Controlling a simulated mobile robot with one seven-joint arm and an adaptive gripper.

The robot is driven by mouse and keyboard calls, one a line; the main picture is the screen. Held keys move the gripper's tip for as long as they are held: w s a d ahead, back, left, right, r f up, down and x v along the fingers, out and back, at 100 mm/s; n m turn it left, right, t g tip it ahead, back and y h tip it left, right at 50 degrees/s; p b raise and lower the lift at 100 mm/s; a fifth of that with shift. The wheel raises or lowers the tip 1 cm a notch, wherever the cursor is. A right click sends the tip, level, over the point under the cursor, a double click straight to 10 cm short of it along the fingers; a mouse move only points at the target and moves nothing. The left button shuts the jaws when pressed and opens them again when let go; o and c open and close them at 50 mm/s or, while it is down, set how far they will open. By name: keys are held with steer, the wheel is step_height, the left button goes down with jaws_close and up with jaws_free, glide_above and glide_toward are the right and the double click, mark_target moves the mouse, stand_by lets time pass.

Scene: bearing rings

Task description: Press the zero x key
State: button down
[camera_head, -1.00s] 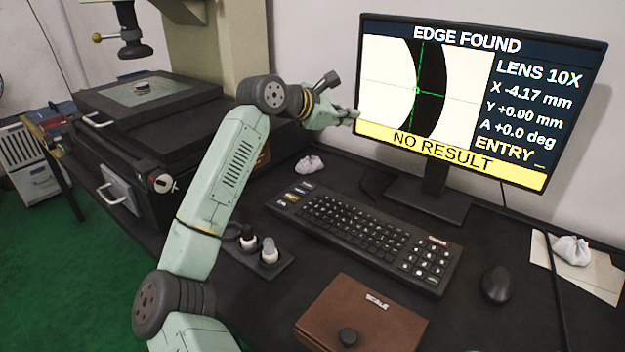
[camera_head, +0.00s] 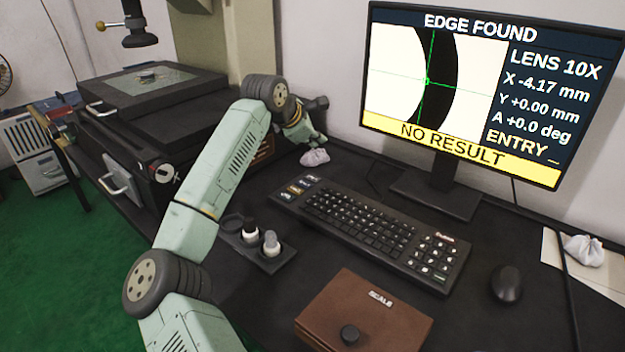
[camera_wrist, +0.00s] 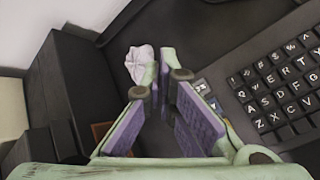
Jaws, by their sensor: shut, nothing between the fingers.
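The black keyboard (camera_head: 370,230) lies in front of the monitor. A small group of separate keys (camera_head: 298,187) sits at its left end, with pale, blue and amber faces; their labels are too small to read, so I cannot tell which is the zero x key. Part of this group shows in the wrist view (camera_wrist: 203,87), beside the right finger and partly hidden by it. My gripper (camera_head: 320,139) is shut and empty, left of and behind the keyboard, near a crumpled white cloth. In the wrist view, my fingertips (camera_wrist: 158,62) point toward the desk beside the cloth.
The monitor (camera_head: 525,125) reads EDGE FOUND, X -4.17 mm, NO RESULT. The white cloth (camera_head: 314,157) lies behind the keyboard's left end. The measuring machine (camera_head: 150,110) is at left.

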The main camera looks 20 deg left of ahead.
mark_target(314, 179)
step_height(314, 179, down, 8)
steer(key=b, duration=0.4)
steer(key=shift+b, duration=0.35)
stand_by(1.0)
steer(key=shift+f+b, duration=0.3)
steer(key=shift+f, duration=0.1)
steer(key=shift+f+b, duration=0.3)
steer(key=shift+f, duration=0.05)
stand_by(0.5)
steer(key=shift+r, duration=0.1)
steer(key=shift+r+p, duration=0.4)
steer(key=shift+r, duration=0.25)
steer(key=shift+r, duration=0.1)
steer(key=shift+r+p, duration=1.45)
steer(key=shift+r, duration=0.95)
